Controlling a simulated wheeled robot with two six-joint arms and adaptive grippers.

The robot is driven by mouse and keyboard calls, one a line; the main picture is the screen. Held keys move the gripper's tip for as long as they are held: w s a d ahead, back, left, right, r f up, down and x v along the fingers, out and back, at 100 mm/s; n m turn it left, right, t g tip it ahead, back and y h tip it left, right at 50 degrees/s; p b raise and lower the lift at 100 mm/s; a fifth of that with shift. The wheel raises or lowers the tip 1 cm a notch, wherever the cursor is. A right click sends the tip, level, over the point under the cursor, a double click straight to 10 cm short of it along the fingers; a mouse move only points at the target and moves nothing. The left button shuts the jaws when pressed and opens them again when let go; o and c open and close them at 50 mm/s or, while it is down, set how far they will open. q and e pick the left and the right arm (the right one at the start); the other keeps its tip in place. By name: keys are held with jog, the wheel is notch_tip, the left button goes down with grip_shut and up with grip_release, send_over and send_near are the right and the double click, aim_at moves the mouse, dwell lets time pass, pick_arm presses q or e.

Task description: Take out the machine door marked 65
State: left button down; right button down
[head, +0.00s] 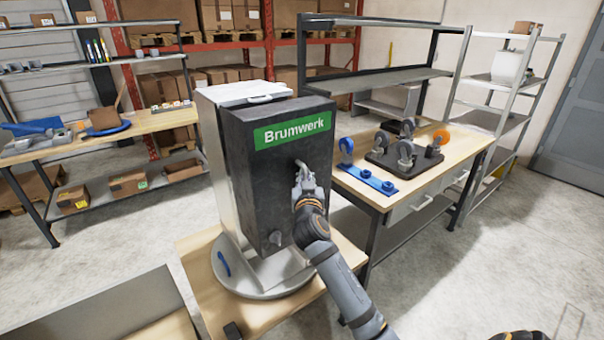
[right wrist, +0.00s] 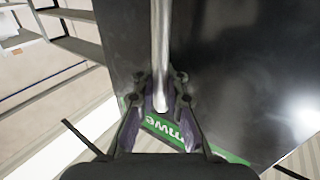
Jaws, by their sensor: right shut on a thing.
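A machine with a pale silver body (head: 212,150) stands on a round grey base. Its black front door (head: 250,180) bears a green Brumwerk label (head: 292,131); I see no number 65 on it. A metal bar handle (head: 301,163) sits on the door's right part, below the label. My right gripper (head: 305,183) is shut on this handle. In the right wrist view the handle (right wrist: 161,50) runs between the two fingers of the gripper (right wrist: 160,82), with the black door behind.
The machine's round base (head: 262,287) rests on a wooden table (head: 200,262). To the right, a workbench (head: 465,148) holds a blue caster plate (head: 372,180) and a black plate with casters (head: 405,160). A left bench (head: 60,150) stands behind. Floor at the right is clear.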

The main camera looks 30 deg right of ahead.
jog(key=s+p, duration=0.2)
jog(key=s, duration=1)
jog(key=shift+s+d+r, duration=0.2)
jog(key=shift+s+d, duration=0.15)
jog(key=shift+d, duration=0.1)
dwell(1.0)
jog(key=shift+s, duration=0.1)
dwell(0.4)
